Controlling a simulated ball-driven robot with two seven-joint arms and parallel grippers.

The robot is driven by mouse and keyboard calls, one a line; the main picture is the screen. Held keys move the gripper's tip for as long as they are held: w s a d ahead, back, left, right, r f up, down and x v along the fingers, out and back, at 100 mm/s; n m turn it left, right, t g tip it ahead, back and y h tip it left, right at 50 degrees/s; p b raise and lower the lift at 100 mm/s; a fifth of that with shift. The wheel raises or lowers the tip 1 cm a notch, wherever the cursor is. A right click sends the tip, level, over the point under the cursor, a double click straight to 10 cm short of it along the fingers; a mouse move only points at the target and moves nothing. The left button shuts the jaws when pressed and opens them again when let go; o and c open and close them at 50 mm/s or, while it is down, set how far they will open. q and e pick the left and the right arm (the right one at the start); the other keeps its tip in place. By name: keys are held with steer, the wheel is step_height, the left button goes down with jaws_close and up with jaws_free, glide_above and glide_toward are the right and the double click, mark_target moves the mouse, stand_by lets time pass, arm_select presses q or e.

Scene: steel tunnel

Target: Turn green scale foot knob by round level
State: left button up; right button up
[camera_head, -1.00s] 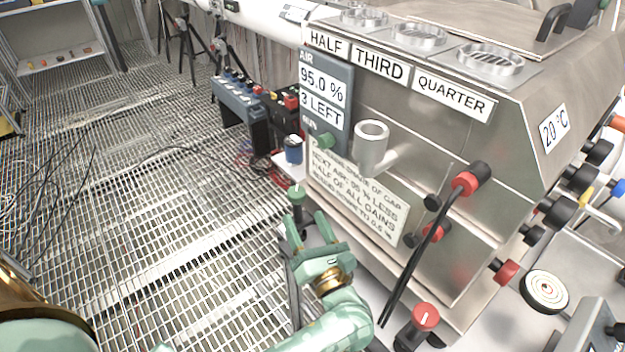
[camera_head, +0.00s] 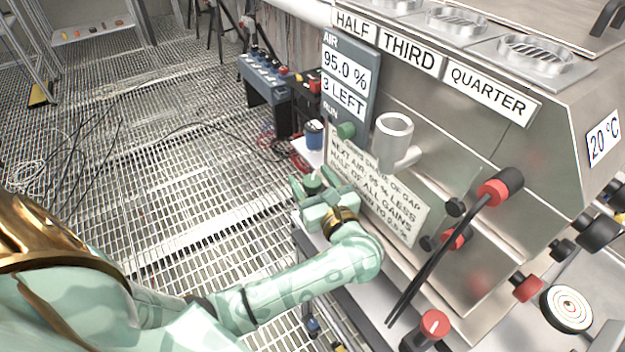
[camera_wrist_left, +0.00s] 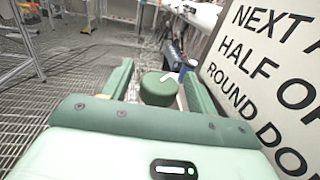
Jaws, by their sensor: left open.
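The green scale foot knob (camera_head: 313,182) is a round, upright cap low at the front left of the steel machine. In the left wrist view the green knob (camera_wrist_left: 158,88) shows between the two fingers. My left gripper (camera_head: 316,186) is open, with its fingers around or just short of the knob; I cannot tell whether they touch it. The round level (camera_head: 567,306) is a pale disc with rings and a dark rim at the lower right; its bubble is too small to read. My right gripper is not in view.
The steel machine (camera_head: 480,150) with its sign plate (camera_head: 380,190) stands close beside my left gripper. A blue-and-white jar (camera_head: 314,134) stands just beyond the knob. A red-topped knob (camera_head: 435,323) is at the front. The grating floor (camera_head: 150,200) at left is open, with loose cables.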

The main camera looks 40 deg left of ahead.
arm_select(q)
steer(key=c, duration=1)
steer(key=shift+o, duration=0.2)
steer(key=shift+a+f+m+t+h+b, duration=0.1)
steer(key=shift+m+t+h+b, duration=0.25)
steer(key=shift+m+t+h, duration=0.6)
steer(key=m+t+h, duration=0.2)
steer(key=t, duration=0.1)
steer(key=shift+m+h, duration=0.25)
steer(key=shift+h, duration=0.1)
steer(key=o, duration=1)
steer(key=shift+c, duration=0.2)
